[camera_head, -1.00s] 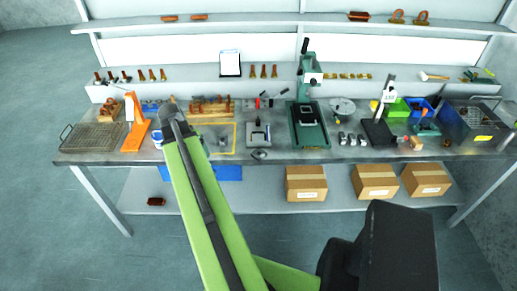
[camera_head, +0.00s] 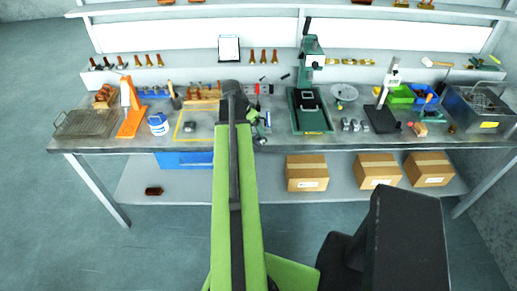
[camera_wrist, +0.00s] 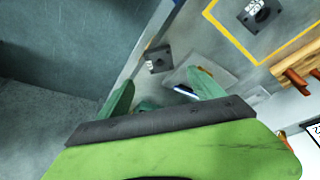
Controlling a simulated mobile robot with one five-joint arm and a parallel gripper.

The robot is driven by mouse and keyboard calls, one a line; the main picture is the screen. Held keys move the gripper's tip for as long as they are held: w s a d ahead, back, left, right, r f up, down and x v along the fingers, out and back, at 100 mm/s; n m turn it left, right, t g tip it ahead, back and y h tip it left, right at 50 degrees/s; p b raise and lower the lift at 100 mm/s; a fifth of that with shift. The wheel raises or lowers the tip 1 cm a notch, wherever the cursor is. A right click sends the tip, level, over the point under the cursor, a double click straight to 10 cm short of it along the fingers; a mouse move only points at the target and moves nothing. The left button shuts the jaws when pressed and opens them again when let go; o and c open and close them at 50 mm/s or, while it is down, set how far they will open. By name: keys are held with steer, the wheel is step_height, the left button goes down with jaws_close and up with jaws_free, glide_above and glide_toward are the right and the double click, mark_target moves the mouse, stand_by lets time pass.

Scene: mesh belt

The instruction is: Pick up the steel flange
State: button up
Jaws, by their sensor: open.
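In the wrist view a small dark grey flange-like block (camera_wrist: 158,59) with a round hole and a white label lies near the bench's front edge. It shows in the head view as a small dark shape (camera_head: 260,140) beside my arm. My gripper (camera_wrist: 160,77) is open, its two green fingers apart and empty. The block appears just beyond the gap between the fingertips; the height gap cannot be told. A similar dark block (camera_wrist: 261,13) lies inside a yellow outline, also in the head view (camera_head: 190,127). I cannot tell which is the steel flange.
A grey fixture with a blue part (camera_wrist: 184,88) is close by the right finger. A green press (camera_head: 308,115) stands right of my arm. A blue-and-white tub (camera_head: 158,124) and orange stand (camera_head: 131,112) are to the left. Brown cartons (camera_head: 306,172) sit below.

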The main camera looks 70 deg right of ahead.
mark_target(259, 140)
steer(key=b+x, duration=0.1)
steer(key=x, duration=0.2)
steer(key=shift+f+b, duration=0.3)
steer(key=shift+b, duration=0.05)
steer(key=b+x, duration=0.5)
steer(key=shift+a+f, duration=0.1)
steer(key=shift+f, duration=0.15)
steer(key=shift+r, duration=0.2)
steer(key=shift+w, duration=0.1)
jaws_close()
